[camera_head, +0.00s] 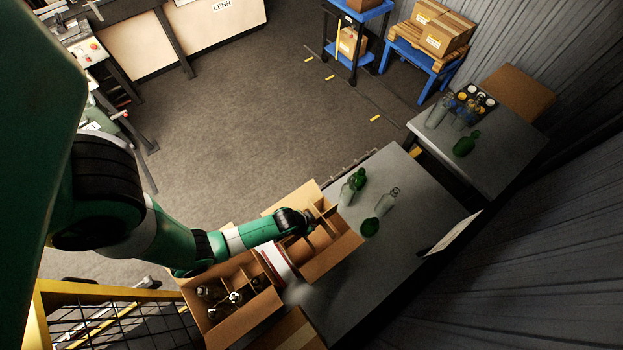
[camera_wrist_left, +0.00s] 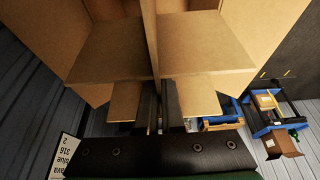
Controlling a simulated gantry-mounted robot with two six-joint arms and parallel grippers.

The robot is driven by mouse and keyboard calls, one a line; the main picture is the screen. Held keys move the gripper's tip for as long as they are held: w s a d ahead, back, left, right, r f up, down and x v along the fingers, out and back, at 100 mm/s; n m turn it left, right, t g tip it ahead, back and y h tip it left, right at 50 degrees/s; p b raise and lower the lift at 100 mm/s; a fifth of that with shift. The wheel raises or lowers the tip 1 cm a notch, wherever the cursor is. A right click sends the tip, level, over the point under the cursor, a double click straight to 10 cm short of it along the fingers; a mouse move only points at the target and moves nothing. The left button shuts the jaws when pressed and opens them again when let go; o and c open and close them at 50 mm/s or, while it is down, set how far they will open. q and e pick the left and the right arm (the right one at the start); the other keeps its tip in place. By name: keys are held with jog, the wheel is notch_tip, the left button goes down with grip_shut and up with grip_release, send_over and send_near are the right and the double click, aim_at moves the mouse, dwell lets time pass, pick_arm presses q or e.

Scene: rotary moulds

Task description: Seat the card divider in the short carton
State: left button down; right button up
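The short carton (camera_head: 334,262) stands open on the grey table, its flaps spread. The card divider (camera_head: 318,239) shows as crossed brown panels at the carton's opening; I cannot tell how deep it sits. In the left wrist view the divider (camera_wrist_left: 205,50) fills the upper middle, its panels meeting in a cross. My left gripper (camera_head: 311,216) is at the divider's upper edge. In the wrist view its two dark fingers (camera_wrist_left: 163,105) lie close together on either side of the middle panel and look shut on it. The fingertips are partly hidden by card. My right gripper is not in view.
A second carton (camera_head: 257,318) with bottles in its cells stands close at the left. A white sheet (camera_head: 452,234) is at the table's right edge.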

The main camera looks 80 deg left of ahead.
pick_arm(q)
notch_tip(320, 180, down, 16)
jog(key=b, duration=1.4)
dwell(0.5)
jog(key=shift+f+b, duration=0.15)
jog(key=shift+b, duration=0.15)
jog(key=c, duration=0.6)
grip_release()
notch_tip(320, 180, up, 10)
jog(key=p, duration=1)
